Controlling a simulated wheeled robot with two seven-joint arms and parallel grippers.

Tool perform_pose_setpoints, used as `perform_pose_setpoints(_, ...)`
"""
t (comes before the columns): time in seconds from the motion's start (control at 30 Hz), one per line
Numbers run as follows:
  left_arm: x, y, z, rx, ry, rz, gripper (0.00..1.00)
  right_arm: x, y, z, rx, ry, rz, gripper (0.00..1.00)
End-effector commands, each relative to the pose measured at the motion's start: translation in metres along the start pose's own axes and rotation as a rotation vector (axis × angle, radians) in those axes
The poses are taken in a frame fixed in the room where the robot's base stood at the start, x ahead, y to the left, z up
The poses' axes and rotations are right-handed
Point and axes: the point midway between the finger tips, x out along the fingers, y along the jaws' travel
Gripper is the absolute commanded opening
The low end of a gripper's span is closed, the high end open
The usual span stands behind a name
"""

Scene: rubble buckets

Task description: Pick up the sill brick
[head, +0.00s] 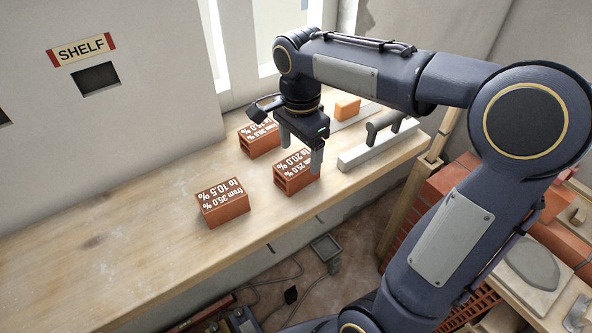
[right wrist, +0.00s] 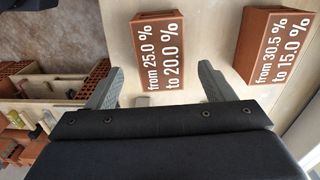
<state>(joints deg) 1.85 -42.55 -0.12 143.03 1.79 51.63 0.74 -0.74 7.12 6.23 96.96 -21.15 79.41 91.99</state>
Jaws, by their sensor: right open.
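Three red-brown bricks with white printed labels lie on the pale wooden top, and I cannot tell which one is called the sill brick. The brick marked "from 25.0 % to 20.0 %" (head: 294,176) is closest to my right gripper (head: 302,154). In the right wrist view this brick (right wrist: 166,55) shows between the two open, empty fingers (right wrist: 161,80), whose tips appear on either side of it. The brick marked "from 35.0 % to 10.5 %" (head: 222,204) lies to the left and nearer. A third brick (head: 257,140) lies behind, partly hidden by my gripper. My left gripper is not in view.
A grey float with a handle (head: 378,146) and a small orange block (head: 347,107) lie right of the gripper. The wooden top (head: 120,250) is clear on the left. A wall with a "SHELF" sign (head: 81,51) stands behind. Brick stacks (head: 455,185) stand at right.

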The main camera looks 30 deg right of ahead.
Motion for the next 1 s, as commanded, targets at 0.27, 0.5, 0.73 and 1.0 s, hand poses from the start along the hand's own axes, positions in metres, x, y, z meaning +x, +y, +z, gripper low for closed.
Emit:
perform_pose_setpoints(0.27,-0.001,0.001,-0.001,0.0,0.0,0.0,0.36,0.038,-0.002,0.007,-0.003,-0.002,0.003,0.75)
perform_pose_setpoints(0.5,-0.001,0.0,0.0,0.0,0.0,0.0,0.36,0.059,-0.003,0.007,-0.002,-0.002,-0.002,0.75)
perform_pose_setpoints(0.73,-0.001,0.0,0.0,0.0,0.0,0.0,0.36,0.059,-0.003,0.007,-0.002,-0.002,-0.003,0.72)
perform_pose_setpoints(1.0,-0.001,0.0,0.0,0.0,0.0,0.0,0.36,0.059,-0.003,0.007,-0.002,-0.002,-0.003,0.36)
